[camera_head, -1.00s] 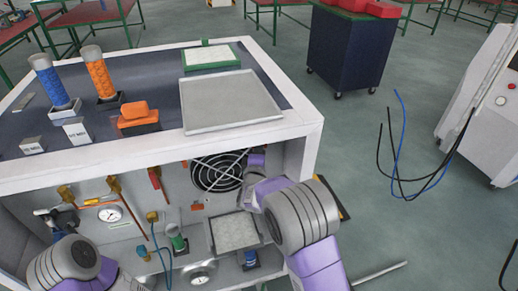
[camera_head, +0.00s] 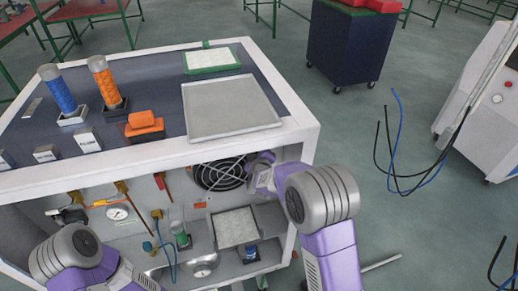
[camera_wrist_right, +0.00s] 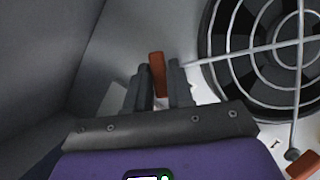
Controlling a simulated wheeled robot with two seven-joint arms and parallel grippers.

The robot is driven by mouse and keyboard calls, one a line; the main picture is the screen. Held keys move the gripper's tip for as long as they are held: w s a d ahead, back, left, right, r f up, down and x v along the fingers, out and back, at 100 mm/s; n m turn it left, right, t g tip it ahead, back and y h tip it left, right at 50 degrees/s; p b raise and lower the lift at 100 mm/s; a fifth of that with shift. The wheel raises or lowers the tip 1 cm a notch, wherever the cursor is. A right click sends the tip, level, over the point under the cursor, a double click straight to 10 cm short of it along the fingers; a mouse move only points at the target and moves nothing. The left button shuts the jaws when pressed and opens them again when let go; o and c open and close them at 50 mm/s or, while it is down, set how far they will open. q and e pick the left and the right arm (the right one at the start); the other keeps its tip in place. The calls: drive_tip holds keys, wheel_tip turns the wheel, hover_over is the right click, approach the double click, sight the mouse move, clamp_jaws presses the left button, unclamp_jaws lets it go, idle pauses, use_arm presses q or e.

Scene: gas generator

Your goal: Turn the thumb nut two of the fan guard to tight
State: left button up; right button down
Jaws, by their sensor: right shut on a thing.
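The fan guard (camera_wrist_right: 262,50) is a round grey wire grille over a dark fan on the cabinet's inner back wall. It also shows in the head view (camera_head: 217,175). My right gripper (camera_wrist_right: 160,76) is left of the guard in the wrist view, its two fingers on either side of an orange-brown thumb nut (camera_wrist_right: 157,74) and shut on it. The nut's lever points up. Another orange-brown thumb nut (camera_wrist_right: 303,164) sits at the guard's lower right. In the head view my right gripper (camera_head: 255,168) is partly hidden by its wrist. My left arm shows at the lower left; its gripper is not visible.
The cabinet's side wall (camera_wrist_right: 75,50) is close to my right gripper. A white frame (camera_head: 200,150) runs above the opening. Gauges (camera_head: 117,212), valves and a framed pad (camera_head: 235,227) are lower inside. A grey tray (camera_head: 232,106) lies on top.

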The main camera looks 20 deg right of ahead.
drive_tip(key=shift+d+m+g+y+b, duration=0.15)
drive_tip(key=shift+m+y+b, duration=0.75)
drive_tip(key=shift+m+b, duration=0.55)
drive_tip(key=shift+d+m+g+y+b, duration=0.15)
drive_tip(key=shift+m+y+b, duration=0.75)
drive_tip(key=shift+m+b, duration=0.5)
drive_tip(key=shift+a, duration=0.1)
drive_tip(key=c, duration=1.1)
unclamp_jaws()
drive_tip(key=shift+s+r, duration=0.1)
